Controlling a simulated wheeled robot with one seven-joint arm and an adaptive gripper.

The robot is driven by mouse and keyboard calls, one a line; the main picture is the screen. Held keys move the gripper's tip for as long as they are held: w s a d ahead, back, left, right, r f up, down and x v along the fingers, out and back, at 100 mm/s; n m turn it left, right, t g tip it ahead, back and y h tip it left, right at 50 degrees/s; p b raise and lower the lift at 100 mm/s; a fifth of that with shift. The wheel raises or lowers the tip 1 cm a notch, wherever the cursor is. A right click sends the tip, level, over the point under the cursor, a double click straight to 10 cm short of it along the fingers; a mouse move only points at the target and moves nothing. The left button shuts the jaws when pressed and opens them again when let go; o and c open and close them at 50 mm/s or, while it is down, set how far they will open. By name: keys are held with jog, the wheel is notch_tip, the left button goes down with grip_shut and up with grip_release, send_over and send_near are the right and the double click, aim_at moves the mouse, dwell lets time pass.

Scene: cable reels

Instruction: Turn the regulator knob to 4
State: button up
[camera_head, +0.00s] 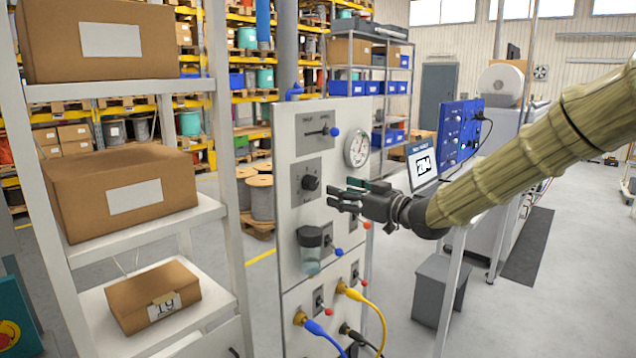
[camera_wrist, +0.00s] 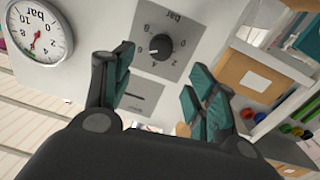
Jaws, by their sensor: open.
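The regulator knob (camera_head: 309,183) is a round black knob on a grey square plate on the light panel. In the wrist view the knob (camera_wrist: 160,47) appears ahead, beyond my fingers, on its plate marked "bar" with small numbers around it. Its white mark points to the left in that view; I cannot tell exactly which number it meets. My gripper (camera_head: 343,194) is open and empty, just right of the knob in the head view. In the wrist view my gripper (camera_wrist: 155,90) has its teal-padded fingers apart, with a gap between them and the knob.
A round pressure gauge (camera_head: 357,148) is right of the knob. A lever plate (camera_head: 316,131) sits above it, and a clear-bowled filter (camera_head: 310,250) below. Blue and yellow hoses (camera_head: 375,312) hang lower down. A shelf with cardboard boxes (camera_head: 118,195) stands left.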

aim_at(314, 183)
jog(key=p+x, duration=0.3)
jog(key=x, duration=0.6)
jog(key=shift+w+a, duration=0.1)
jog(key=shift+a, duration=0.05)
jog(key=c, duration=1)
jog(key=shift+c, duration=0.2)
